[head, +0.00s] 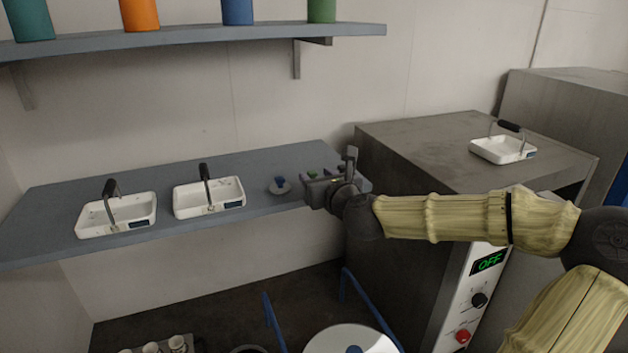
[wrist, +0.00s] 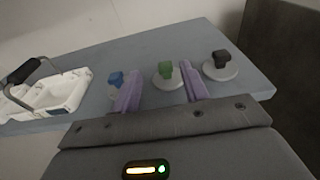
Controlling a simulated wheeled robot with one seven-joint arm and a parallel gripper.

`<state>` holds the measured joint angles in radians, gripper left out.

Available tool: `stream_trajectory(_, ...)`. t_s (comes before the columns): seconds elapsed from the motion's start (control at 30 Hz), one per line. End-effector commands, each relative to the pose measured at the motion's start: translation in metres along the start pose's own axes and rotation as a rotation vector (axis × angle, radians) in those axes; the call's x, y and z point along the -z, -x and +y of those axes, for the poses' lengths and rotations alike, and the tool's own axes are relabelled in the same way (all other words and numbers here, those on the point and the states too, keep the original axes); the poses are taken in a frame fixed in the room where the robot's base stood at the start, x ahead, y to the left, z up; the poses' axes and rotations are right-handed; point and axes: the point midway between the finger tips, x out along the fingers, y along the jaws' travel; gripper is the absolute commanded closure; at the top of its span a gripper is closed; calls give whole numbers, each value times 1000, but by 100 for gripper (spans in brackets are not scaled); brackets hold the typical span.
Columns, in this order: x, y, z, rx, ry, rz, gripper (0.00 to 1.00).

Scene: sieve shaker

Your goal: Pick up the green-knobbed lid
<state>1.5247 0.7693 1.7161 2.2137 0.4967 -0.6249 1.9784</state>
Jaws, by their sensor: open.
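The green-knobbed lid is a pale disc with a green knob (wrist: 166,69). It lies on the grey-blue counter between two other lids. In the head view its green knob (head: 312,174) shows just past my gripper (head: 318,188), which hides most of the disc. In the wrist view my gripper (wrist: 160,80) is open. Its two purple fingers appear on either side of the green-knobbed lid, with nothing held between them. I cannot tell how far the fingertips are from the knob.
A blue-knobbed lid (head: 280,185) lies left of the green one, and a black-knobbed lid (wrist: 221,62) lies right. Two white handled trays (head: 117,215) (head: 209,197) stand on the counter (head: 60,205). A third tray (head: 503,150) sits on the grey cabinet (head: 430,140). A shelf (head: 190,38) hangs above.

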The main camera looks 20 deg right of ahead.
Motion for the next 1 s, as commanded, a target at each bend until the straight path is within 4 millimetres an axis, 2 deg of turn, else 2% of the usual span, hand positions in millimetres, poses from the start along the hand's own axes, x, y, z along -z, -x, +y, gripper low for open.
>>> stream_trajectory(0.23, 0, -8, -2, 0, -2, 0, 55)
stream_trajectory(0.6, 4, -48, -10, 3, -1, 1, 55)
stream_trajectory(1.0, 6, -52, -9, 3, 0, 1, 55)
